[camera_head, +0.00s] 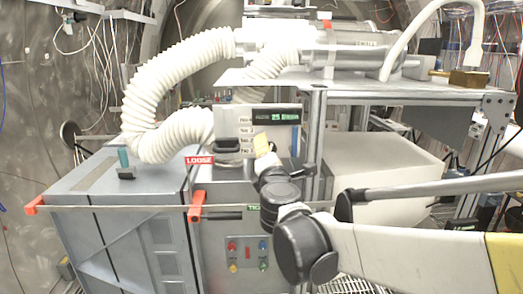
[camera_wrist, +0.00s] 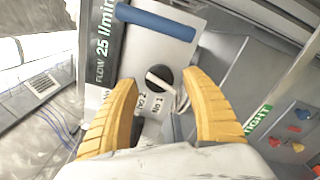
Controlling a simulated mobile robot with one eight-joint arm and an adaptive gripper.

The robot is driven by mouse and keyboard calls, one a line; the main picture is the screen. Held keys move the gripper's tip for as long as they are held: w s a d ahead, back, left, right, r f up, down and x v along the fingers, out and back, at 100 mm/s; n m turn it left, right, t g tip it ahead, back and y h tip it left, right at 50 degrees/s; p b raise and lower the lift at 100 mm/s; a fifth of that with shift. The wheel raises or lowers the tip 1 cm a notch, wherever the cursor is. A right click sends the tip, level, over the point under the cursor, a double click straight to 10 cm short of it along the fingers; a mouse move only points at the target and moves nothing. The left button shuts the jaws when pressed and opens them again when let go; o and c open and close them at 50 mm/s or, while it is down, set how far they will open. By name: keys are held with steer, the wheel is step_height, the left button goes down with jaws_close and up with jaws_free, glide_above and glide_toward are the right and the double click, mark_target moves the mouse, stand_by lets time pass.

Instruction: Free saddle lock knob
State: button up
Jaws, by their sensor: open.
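In the wrist view, a black round knob (camera_wrist: 161,80) with a pale crossbar sits on the panel beyond my fingers, near labels No 1 and No 2. My gripper (camera_wrist: 165,112) is open, with its two yellow fingers apart and nothing between them. In the head view, my gripper (camera_head: 263,146) is in front of the instrument panel and hides part of it. A red lever (camera_head: 196,206) stands on the rail, between a red LOOSE sign (camera_head: 199,160) and a green TIGHT sign (camera_head: 254,208). I cannot tell which part is the saddle lock knob.
A flow display (camera_head: 275,117) reads 25. A blue bar (camera_wrist: 156,21) is on the panel. Several coloured buttons (camera_head: 248,253) are on the cabinet below. A white ribbed hose (camera_head: 150,85) curves at left. A steel bench (camera_head: 370,88) and white box (camera_head: 385,165) stand at right.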

steer(key=s, duration=1)
steer(key=shift+s, duration=0.3)
steer(key=shift+d, duration=0.1)
steer(key=s+d+f+m+g+h+b, duration=0.25)
steer(key=s+d+f+m+b, duration=0.2)
steer(key=d+f+m, duration=0.35)
steer(key=s+d+f+m+g+h+b, duration=0.25)
steer(key=d+f+m+b, duration=0.35)
steer(key=f, duration=0.4)
steer(key=s+f+m+g+y+b, duration=0.2)
steer(key=s+f+m+g+b, duration=0.1)
steer(key=s+f, duration=0.4)
steer(key=s+f+m+g+y+b, duration=0.3)
steer(key=s+f+m, duration=0.3)
steer(key=f, duration=0.6)
steer(key=shift+s+a+f+m+b, duration=0.3)
steer(key=shift+s+f+m+b, duration=0.1)
steer(key=shift+s+b, duration=0.45)
